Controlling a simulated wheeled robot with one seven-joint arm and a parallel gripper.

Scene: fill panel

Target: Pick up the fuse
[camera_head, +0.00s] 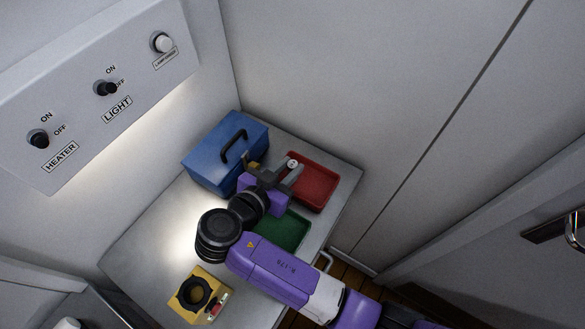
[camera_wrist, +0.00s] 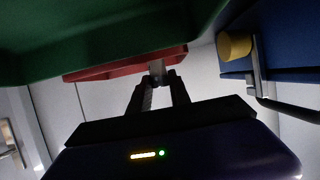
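The fuse shows in the head view as a small pale round end (camera_head: 292,163) at the tips of my gripper (camera_head: 291,171), over the edge of the red tray. In the wrist view the fuse is a short grey piece (camera_wrist: 157,67) between the fingertips of my gripper (camera_wrist: 157,80). The two fingers converge and look closed on it. Its lower part is hidden by the fingers. The red tray (camera_head: 322,182) lies beyond; it also shows in the wrist view (camera_wrist: 120,67).
A blue toolbox (camera_head: 215,160) with a black handle stands left of my gripper. A yellow cylinder (camera_wrist: 234,46) is by it. A green tray (camera_head: 285,231) lies under my arm. A yellow device (camera_head: 187,311) sits at the table's front. A switch panel (camera_head: 90,100) is on the wall.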

